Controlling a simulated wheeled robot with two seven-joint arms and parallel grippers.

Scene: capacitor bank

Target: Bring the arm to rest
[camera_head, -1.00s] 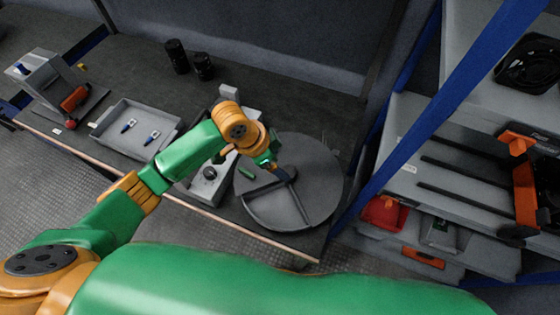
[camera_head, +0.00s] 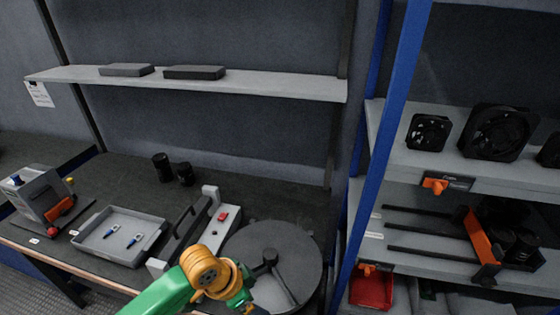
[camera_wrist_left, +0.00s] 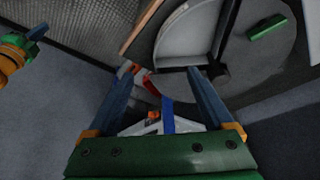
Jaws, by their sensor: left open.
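My left arm (camera_head: 205,272) is green and orange and comes in at the bottom of the head view. My left gripper (camera_wrist_left: 162,72) is open in the wrist view, its two blue-grey fingers apart with nothing between them. In the head view its wrist end is at the lower-left edge of the round grey tray (camera_head: 300,243); the fingertips are not clear there. The tray also shows in the wrist view (camera_wrist_left: 238,75), beyond the fingers, with a green piece (camera_wrist_left: 268,27) on it. Part of my other arm (camera_wrist_left: 15,50) shows at the wrist view's upper left; its jaw state is unclear.
A grey machine with a red button (camera_head: 222,216) stands left of the round tray. A shallow tray (camera_head: 90,246) holds two blue-tipped items. Two black cylinders (camera_head: 172,170) stand behind. A shelf rack with a blue post (camera_head: 385,125) and a red bin (camera_head: 371,288) are on the right.

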